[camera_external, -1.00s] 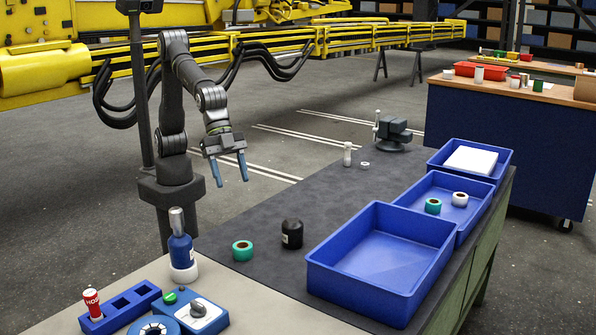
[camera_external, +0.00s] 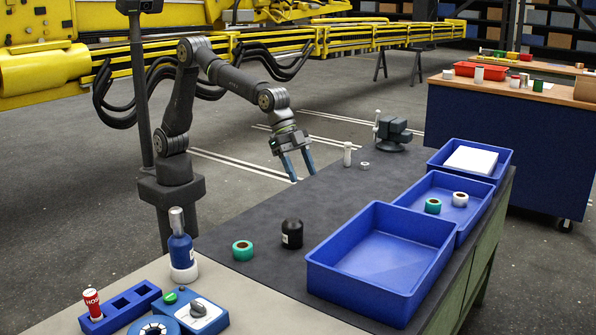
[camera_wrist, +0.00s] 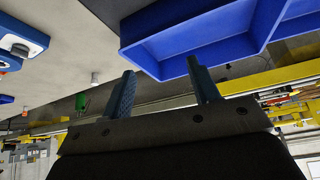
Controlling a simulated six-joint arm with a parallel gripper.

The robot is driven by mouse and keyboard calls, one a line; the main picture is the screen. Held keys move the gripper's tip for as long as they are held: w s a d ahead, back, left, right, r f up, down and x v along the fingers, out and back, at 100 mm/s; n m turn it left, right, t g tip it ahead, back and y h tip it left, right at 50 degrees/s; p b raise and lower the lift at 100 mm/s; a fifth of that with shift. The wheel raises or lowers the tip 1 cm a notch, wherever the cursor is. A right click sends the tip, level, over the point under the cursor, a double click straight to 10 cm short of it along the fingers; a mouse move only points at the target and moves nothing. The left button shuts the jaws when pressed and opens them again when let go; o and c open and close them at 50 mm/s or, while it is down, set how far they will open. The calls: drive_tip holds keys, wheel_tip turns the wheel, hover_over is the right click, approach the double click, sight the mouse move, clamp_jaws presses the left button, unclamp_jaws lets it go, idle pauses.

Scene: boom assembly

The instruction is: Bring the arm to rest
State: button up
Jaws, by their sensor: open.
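My gripper (camera_external: 303,175) is open and empty. In the external view it hangs over the far left edge area of the dark bench mat, with its blue fingers pointing down. The wrist view shows both fingers of my gripper (camera_wrist: 165,86) spread apart with nothing between them. The arm is bent at the elbow and reaches out to the right from its post. No object touches the fingers.
Blue bins (camera_external: 380,262) line the bench's right side. A white cylinder (camera_external: 347,154) and a vise (camera_external: 393,133) are beyond the gripper. The mat's middle is clear.

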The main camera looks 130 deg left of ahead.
drive_tip(key=w+a, duration=0.1)
drive_tip(key=a, duration=0.5)
drive_tip(key=w+a+f+n+y, duration=0.1)
drive_tip(key=w+a, duration=0.1)
drive_tip(key=a, duration=0.5)
drive_tip(key=shift+w+a+f+n, duration=0.15)
drive_tip(key=shift+w+f+n, duration=0.1)
drive_tip(key=shift+n, duration=0.05)
drive_tip(key=shift+o, duration=0.3)
